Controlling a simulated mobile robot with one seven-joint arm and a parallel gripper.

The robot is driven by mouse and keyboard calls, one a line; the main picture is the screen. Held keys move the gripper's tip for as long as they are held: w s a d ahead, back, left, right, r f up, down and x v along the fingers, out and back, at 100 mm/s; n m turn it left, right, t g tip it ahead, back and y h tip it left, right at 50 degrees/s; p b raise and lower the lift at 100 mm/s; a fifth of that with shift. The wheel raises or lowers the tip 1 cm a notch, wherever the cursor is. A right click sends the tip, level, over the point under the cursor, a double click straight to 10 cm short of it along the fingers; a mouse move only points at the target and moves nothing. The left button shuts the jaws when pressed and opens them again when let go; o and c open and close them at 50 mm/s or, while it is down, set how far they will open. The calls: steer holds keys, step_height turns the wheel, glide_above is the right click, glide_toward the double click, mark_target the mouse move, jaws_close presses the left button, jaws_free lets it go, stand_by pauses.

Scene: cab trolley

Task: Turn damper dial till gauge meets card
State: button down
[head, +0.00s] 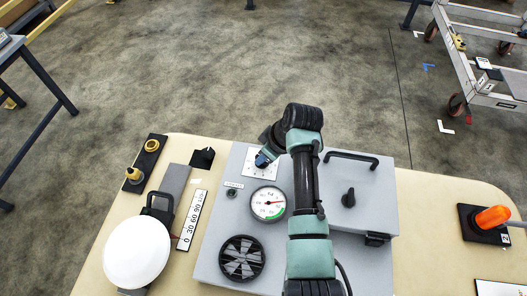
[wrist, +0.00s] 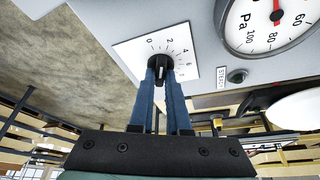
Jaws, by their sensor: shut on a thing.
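The damper dial (wrist: 158,66) is a black knob with a white pointer line on a white numbered plate (wrist: 130,52). The plate also shows in the head view (head: 250,166), partly behind my arm. My gripper (wrist: 163,76) has its blue fingers closed on the knob; in the head view (head: 265,160) it is partly hidden by my arm. A white scale card (head: 192,220) lies left of the box, with numbers and a red mark.
The grey box (head: 212,262) carries a round vent (head: 242,258), a black handle (head: 352,157) and another black knob (head: 348,198). A white domed thing (head: 137,252) stands left, an orange lamp (head: 491,218) right. A trolley (head: 470,60) stands beyond on open floor.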

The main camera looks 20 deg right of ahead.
steer(key=m+h+p, duration=0.1)
steer(key=m, duration=0.2)
steer(key=shift+a+r+p, duration=0.1)
steer(key=shift+a+p, duration=0.05)
steer(key=shift+p, duration=0.15)
steer(key=shift+m+t+h+p, duration=0.3)
steer(key=shift+m+h+p, duration=0.3)
steer(key=shift+m, duration=1.1)
steer(key=c, duration=0.9)
jaws_free()
steer(key=v, duration=0.4)
steer(key=b+v, duration=0.1)
steer(key=v, duration=0.3)
steer(key=b+v, duration=0.1)
steer(key=v, duration=0.3)
steer(key=shift+s+a+r, duration=0.15)
steer(key=shift+a+r, duration=0.1)
steer(key=shift+r, duration=0.15)
